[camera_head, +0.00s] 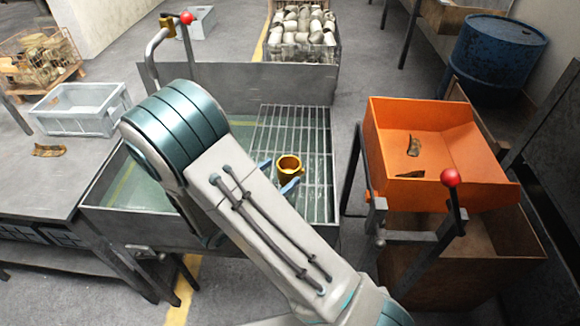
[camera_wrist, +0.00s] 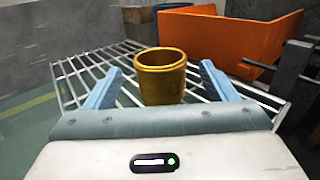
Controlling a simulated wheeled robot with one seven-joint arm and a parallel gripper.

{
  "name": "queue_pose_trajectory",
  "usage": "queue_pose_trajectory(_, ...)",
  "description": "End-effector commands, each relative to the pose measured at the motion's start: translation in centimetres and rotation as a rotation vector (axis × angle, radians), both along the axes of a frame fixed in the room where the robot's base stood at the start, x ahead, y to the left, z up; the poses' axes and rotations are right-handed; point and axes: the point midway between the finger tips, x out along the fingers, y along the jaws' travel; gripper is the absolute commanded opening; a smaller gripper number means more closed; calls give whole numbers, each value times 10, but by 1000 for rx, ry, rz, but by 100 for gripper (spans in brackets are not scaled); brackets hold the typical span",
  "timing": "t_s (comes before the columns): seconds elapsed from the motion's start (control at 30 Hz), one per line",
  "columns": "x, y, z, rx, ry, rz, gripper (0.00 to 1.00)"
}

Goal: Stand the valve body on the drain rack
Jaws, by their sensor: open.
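The valve body (camera_head: 289,166) is a brass-yellow, cup-like piece with an open round top. It stands upright on the drain rack (camera_head: 262,129), a wire grid over the right part of a metal tank. In the wrist view the valve body (camera_wrist: 161,76) is between the two blue fingers of my gripper (camera_wrist: 163,84), with a visible gap on each side. My gripper (camera_head: 279,176) is open around it. The fingers do not appear to touch it. The base of the valve body is partly hidden behind my gripper in the wrist view.
The tank (camera_head: 100,198) holds greenish water left of the rack. An orange bin (camera_head: 470,150) with small brown pieces stands to the right, beside a red-knobbed lever (camera_head: 450,178). A grey crate (camera_head: 80,122) is on the left table. A blue drum (camera_head: 490,60) stands behind right.

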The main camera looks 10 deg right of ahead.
Motion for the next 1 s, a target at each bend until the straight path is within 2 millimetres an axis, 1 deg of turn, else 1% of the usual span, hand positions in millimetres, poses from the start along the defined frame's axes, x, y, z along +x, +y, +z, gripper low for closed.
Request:
queue_pose_trajectory(0.03, -6, 10, -2, 1, 0, 3, 78)
queue_pose_trajectory(0.1, -13, 22, -2, 2, -1, 3, 78)
queue_pose_trajectory(0.2, -22, 35, -2, 1, -2, 2, 78)
queue_pose_trajectory(0.33, -30, 46, -2, 1, -1, 1, 78)
queue_pose_trajectory(0.5, -33, 50, -1, -1, -1, -3, 78)
queue_pose_trajectory(1.0, -33, 50, -1, 0, 0, -2, 78)
